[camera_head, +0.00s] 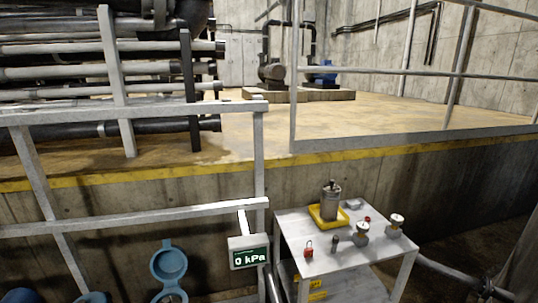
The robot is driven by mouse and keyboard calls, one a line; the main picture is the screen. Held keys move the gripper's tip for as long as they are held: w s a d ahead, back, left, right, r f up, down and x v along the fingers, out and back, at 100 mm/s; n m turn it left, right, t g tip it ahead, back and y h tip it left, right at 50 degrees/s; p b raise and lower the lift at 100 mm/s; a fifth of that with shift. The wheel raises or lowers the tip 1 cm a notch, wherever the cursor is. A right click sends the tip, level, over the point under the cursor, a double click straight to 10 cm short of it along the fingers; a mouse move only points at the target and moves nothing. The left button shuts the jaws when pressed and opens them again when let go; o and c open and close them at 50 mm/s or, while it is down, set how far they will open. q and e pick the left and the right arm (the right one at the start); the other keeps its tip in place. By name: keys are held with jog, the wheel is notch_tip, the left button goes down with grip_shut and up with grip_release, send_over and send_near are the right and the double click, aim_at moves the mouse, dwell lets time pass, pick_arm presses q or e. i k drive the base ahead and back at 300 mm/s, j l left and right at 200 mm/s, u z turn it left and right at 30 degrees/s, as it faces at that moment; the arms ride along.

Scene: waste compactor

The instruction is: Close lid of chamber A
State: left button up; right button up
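A round blue lid (168,264) stands raised, nearly upright, at the bottom left. Its rim faces me, and a blue piece shows just below it at the picture's edge. Two more blue rounded tops (91,297) show at the bottom left, cut off by the edge. No letter is readable on any of them, so I cannot tell which belongs to chamber A. The chamber bodies are out of view below. Neither of my grippers shows.
A display reading 0 kPa (249,254) hangs on the grey railing (185,213). A metal table (305,228) at the right holds a canister (330,201) in a yellow tray, gauges and a red padlock (308,250). A concrete ledge with a yellow edge (390,146) lies behind.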

aim_at(169, 263)
jog(key=k+j+u, duration=0.15)
jog(key=u, duration=0.8)
